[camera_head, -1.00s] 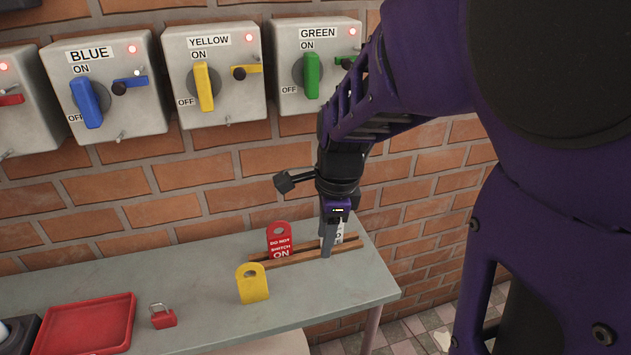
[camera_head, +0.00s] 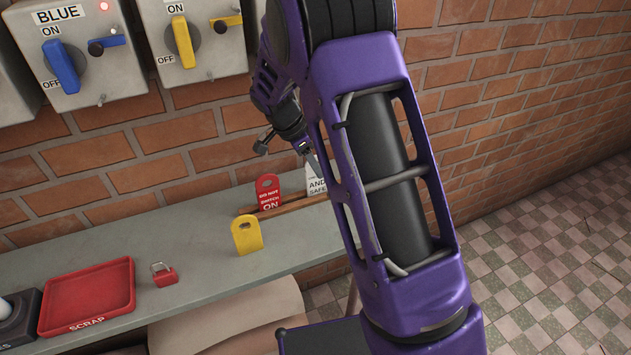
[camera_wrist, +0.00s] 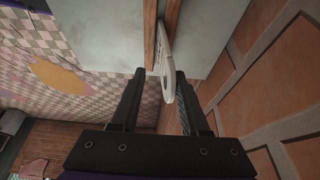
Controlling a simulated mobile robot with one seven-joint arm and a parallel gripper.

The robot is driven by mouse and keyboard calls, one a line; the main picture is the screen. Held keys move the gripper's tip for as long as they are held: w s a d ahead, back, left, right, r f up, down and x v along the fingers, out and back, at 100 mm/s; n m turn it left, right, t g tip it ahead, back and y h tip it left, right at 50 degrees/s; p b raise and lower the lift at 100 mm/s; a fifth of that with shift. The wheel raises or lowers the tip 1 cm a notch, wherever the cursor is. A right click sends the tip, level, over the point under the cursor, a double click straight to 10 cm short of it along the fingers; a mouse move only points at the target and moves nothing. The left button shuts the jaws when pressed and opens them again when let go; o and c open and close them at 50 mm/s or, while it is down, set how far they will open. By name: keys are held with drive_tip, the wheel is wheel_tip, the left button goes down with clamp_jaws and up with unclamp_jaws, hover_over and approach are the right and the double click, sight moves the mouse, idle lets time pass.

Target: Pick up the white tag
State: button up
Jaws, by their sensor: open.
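The white tag (camera_head: 316,186) with dark lettering stands upright in the wooden rack (camera_head: 290,206) on the shelf, right of the red tag, partly hidden by my arm. In the wrist view the white tag (camera_wrist: 166,65) shows nearly edge-on between the two rack rails. My gripper (camera_wrist: 159,75) is open, its fingertips on either side of the tag's near end, with the right fingertip closer to it. Contact cannot be told. In the head view, one finger shows at the tag's upper part; the rest is mostly hidden.
The red tag (camera_head: 268,190) stands in the rack beside the white one. A yellow tag (camera_head: 247,236), a red padlock (camera_head: 164,274) and a red scrap tray (camera_head: 88,298) are on the grey shelf (camera_head: 150,238). The brick wall (camera_head: 110,180) is close behind.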

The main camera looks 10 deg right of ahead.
sight(321, 186)
drive_tip(key=x, duration=0.6)
drive_tip(key=shift+s+a+f, duration=0.1)
drive_tip(key=shift+s+f, duration=0.05)
drive_tip(key=shift+s, duration=0.05)
drive_tip(key=shift+c, duration=0.3)
clamp_jaws()
